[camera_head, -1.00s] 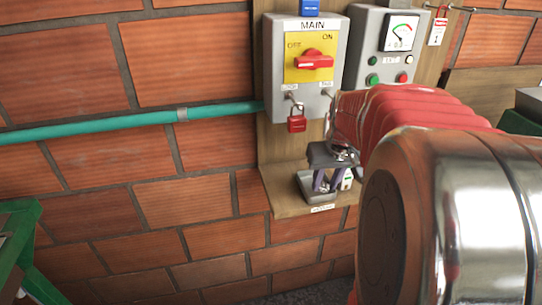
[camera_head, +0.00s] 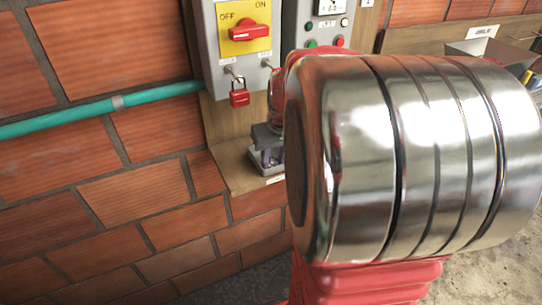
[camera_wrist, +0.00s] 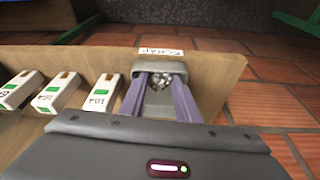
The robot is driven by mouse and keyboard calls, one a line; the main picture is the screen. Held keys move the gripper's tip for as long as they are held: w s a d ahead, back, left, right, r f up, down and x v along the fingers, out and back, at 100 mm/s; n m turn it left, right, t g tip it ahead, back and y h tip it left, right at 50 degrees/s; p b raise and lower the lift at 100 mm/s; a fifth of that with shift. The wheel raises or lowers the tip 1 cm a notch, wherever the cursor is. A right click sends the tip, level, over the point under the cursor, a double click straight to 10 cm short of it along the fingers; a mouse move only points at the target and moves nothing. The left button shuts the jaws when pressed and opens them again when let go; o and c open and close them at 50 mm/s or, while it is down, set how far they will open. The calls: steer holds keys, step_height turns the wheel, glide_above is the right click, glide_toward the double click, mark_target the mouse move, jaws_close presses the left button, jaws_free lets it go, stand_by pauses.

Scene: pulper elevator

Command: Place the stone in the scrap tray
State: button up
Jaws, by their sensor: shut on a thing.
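The stone (camera_wrist: 160,82) is a small rough grey-and-white lump between the fingertips of my gripper (camera_wrist: 159,84) in the wrist view. The two purple-grey fingers are shut on it. The scrap tray (camera_wrist: 160,67) is a grey tray with a white label at its edge, on the wooden shelf. The stone and fingertips are over or inside the tray; whether the stone touches its floor I cannot tell. In the head view my gripper (camera_head: 268,150) shows small at the tray (camera_head: 257,163), partly hidden by my arm; the stone cannot be made out there.
Above the shelf are the main switch box (camera_head: 238,45) with a red padlock (camera_head: 239,96) and a meter panel (camera_head: 325,25). A teal pipe (camera_head: 70,118) runs along the brick wall.

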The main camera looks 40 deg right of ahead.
steer(key=shift+f, duration=0.1)
steer(key=o, duration=0.9)
steer(key=v, duration=1.2)
steer(key=s+a+f+n, duration=0.1)
steer(key=s+a, duration=0.1)
steer(key=a, duration=0.6)
steer(key=s+a+f+n+t, duration=0.1)
steer(key=s+a+f+n, duration=0.1)
steer(key=a, duration=0.7)
steer(key=s+a+f+n+t+y, duration=0.1)
steer(key=s+a, duration=0.2)
steer(key=a, duration=0.6)
steer(key=shift+f, duration=0.35)
